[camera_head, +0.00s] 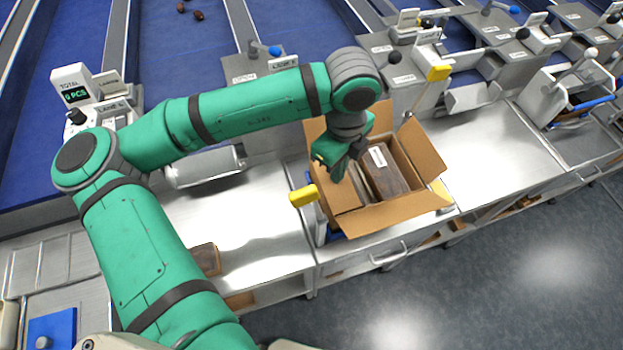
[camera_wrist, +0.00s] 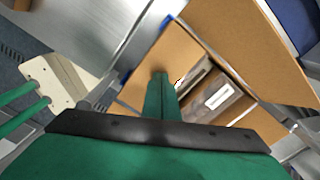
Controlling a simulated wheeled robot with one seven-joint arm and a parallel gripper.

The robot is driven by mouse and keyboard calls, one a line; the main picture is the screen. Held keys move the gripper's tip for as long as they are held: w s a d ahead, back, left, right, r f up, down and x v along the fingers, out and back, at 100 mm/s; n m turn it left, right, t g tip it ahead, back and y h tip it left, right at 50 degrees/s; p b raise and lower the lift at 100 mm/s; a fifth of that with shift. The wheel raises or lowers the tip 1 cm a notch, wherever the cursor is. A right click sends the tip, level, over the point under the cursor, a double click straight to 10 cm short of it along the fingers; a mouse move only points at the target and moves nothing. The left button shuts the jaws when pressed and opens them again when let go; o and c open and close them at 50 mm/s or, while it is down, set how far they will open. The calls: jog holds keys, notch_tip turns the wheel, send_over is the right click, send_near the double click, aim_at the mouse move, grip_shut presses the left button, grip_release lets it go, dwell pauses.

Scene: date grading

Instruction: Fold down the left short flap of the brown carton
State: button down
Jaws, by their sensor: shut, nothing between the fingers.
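The brown carton (camera_head: 329,212) stands on the steel bench with dark packs inside, one with a white label (camera_head: 379,157). Its right flap (camera_head: 420,150) and near flap (camera_head: 398,214) stand open outward. The left short flap (camera_head: 346,195) appears tipped inward over the left part of the opening; it also shows in the wrist view (camera_wrist: 138,88). My gripper (camera_head: 338,172) is shut and empty, pointing down at the carton's left side. In the wrist view its fingertips (camera_wrist: 166,76) overlap this flap; I cannot tell whether they touch it.
Yellow-tipped parts stand at the carton's left (camera_head: 303,196) and far right (camera_head: 438,73). Grading machines line the back of the bench. A brown pack (camera_head: 206,259) lies to the left. The steel top (camera_head: 490,150) right of the carton is clear.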

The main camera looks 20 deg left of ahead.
notch_tip(320, 180, up, 11)
dwell(1.1)
